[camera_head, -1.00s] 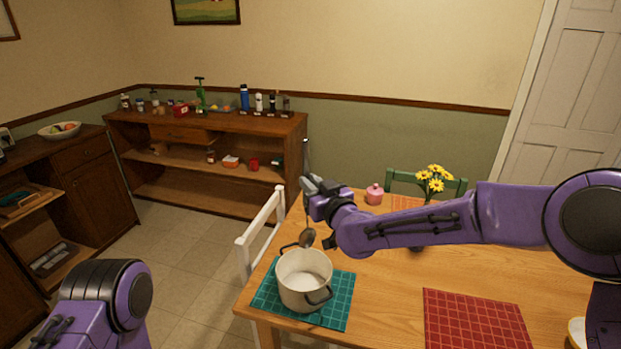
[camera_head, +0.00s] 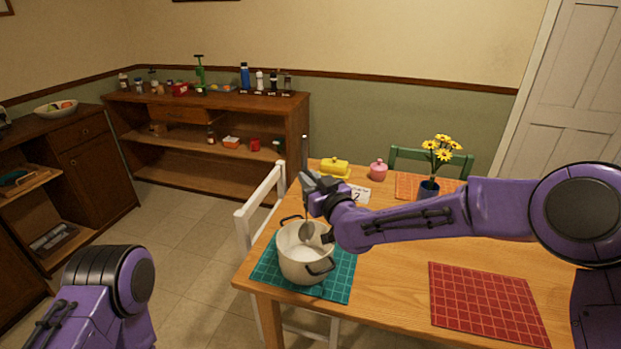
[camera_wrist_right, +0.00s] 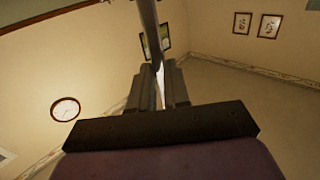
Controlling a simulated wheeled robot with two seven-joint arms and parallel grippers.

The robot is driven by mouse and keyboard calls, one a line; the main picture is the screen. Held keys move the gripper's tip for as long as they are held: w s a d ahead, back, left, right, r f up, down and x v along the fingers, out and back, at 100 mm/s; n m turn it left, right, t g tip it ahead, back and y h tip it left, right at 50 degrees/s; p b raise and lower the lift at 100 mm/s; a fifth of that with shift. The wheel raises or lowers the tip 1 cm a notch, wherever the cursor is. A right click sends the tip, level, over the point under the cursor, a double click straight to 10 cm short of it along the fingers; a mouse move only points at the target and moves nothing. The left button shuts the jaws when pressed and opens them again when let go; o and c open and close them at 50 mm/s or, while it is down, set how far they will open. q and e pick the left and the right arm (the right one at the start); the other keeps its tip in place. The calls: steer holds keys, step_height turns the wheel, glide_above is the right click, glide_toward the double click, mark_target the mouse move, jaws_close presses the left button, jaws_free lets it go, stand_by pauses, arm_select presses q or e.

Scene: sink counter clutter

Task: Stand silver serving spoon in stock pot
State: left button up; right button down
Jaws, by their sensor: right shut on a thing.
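The silver serving spoon (camera_head: 306,231) is upright in the head view, bowl down and handle rising above my right gripper (camera_head: 309,190). That gripper is shut on the spoon's handle. In the right wrist view the handle (camera_wrist_right: 147,25) runs up from between the fingers (camera_wrist_right: 158,88). The white stock pot (camera_head: 303,266) stands on a teal mat at the table's left end. The spoon's bowl shows against the pot's opening, near its far rim; its exact depth is hard to tell. My left arm shows at the lower left, but its gripper is out of view.
The teal placemat (camera_head: 340,277) lies under the pot, with a red placemat (camera_head: 487,303) to the right. A yellow butter dish (camera_head: 334,168), pink jar (camera_head: 378,170) and blue flower vase (camera_head: 428,189) stand farther back. A white chair (camera_head: 262,208) is at the table's left edge.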

step_height(320, 180, down, 5)
steer(key=b, duration=0.3)
steer(key=shift+r, duration=0.1)
steer(key=c, duration=1)
jaws_free()
steer(key=b+v, duration=0.3)
steer(key=v, duration=0.7)
steer(key=shift+s+d, duration=0.15)
steer(key=shift+s, duration=0.1)
